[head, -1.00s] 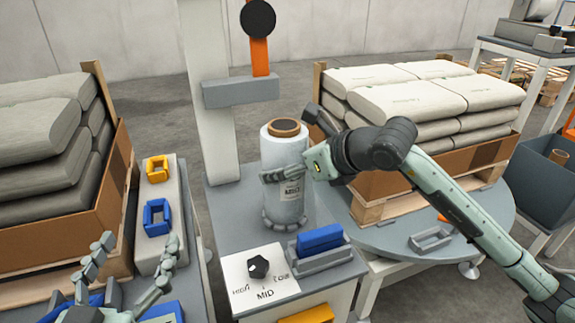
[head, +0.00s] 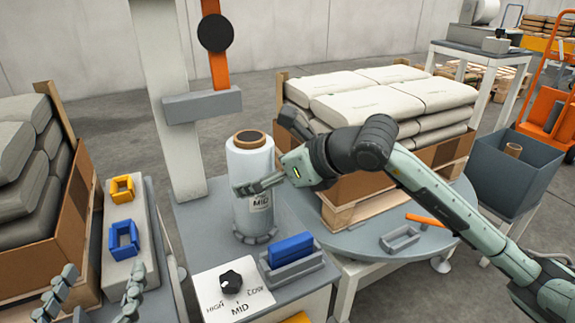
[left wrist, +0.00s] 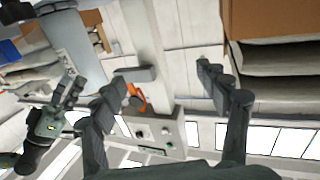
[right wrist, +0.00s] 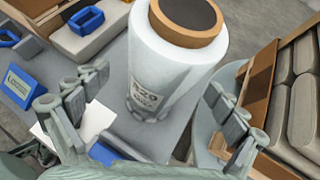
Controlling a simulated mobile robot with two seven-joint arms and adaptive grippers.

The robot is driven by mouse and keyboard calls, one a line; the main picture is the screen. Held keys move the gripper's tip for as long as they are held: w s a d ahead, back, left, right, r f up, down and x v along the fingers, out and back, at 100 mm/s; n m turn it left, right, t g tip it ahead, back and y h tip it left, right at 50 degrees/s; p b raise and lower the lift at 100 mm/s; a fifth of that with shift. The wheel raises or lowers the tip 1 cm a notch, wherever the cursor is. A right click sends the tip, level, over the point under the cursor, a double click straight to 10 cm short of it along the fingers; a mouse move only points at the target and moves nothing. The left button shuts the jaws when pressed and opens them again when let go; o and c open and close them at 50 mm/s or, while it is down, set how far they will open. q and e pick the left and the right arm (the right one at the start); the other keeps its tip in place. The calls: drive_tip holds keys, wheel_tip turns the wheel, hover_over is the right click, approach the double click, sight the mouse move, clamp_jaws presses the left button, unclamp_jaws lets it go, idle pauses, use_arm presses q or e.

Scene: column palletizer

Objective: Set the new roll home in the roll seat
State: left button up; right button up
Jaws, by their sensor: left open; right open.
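The new roll (head: 250,170), a white film roll with a brown core and a MID label, stands upright on the grey machine top in the head view. Its foot is inside the roll seat (head: 256,238), a ring of grey segments; whether it is fully down cannot be told. My right gripper (head: 262,183) is open, with a finger across the roll's front. In the right wrist view the roll (right wrist: 172,65) stands between the spread fingers, with no clear grip. My left gripper (head: 98,297) is open and empty at the lower left, its fingers also spread in the left wrist view (left wrist: 165,88).
A dial (head: 231,282) on a white plate and a blue block (head: 291,248) in a grey holder are in front of the roll. A pale post (head: 166,100) with a grey crossbar (head: 202,106) rises behind it. Stacked sacks (head: 390,95) stand at right; a grey bin (head: 490,180) is beyond.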

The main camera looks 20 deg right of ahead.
drive_tip(key=v, duration=0.8)
drive_tip(key=s+a+r+m+g+y, duration=0.1)
drive_tip(key=s+a+r+g+y, duration=0.1)
drive_tip(key=s+a+y, duration=0.5)
drive_tip(key=s+a+r+g+y, duration=0.1)
drive_tip(key=s+a+g+y, duration=0.15)
drive_tip(key=a+y, duration=0.45)
wheel_tip(320, 180, up, 7)
drive_tip(key=m+t+y, duration=0.1)
drive_tip(key=m+t, duration=0.7)
drive_tip(key=m, duration=0.4)
use_arm(q)
drive_tip(key=shift+d+r+t+h, duration=0.25)
drive_tip(key=shift+r+t+h, duration=0.05)
drive_tip(key=shift+r, duration=0.45)
use_arm(e)
drive_tip(key=w+d+f+m+t+h, duration=0.1)
drive_tip(key=w+f+m+t+h, duration=0.1)
drive_tip(key=f+m+h, duration=0.5)
drive_tip(key=w+f+m+t+h, duration=0.2)
drive_tip(key=f+m+h, duration=0.5)
drive_tip(key=m, duration=1)
drive_tip(key=shift+w+d+f+m, duration=0.3)
drive_tip(key=shift+w+d+f, duration=0.1)
drive_tip(key=shift+f, duration=0.55)
